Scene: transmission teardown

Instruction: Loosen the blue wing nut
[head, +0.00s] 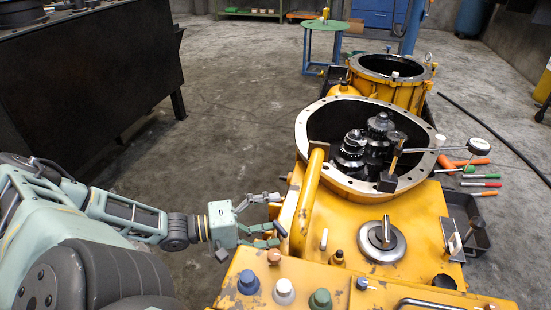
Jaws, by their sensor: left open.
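A smaller blue part (362,283) sits further right, and I cannot tell which of the two is the wing nut. My left gripper (281,214) is open and empty, its fingers pointing right at the housing's left side, beyond and above the blue knob, apart from it. Whether a finger touches the housing I cannot tell. My right gripper is out of view.
White (284,291) and green (320,300) knobs stand beside the blue one. A yellow raised bar (309,195) rises close by the left fingers. An open round bell (313,110) with gears and a dial gauge (479,146) lie beyond. Hand tools (480,184) lie at right.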

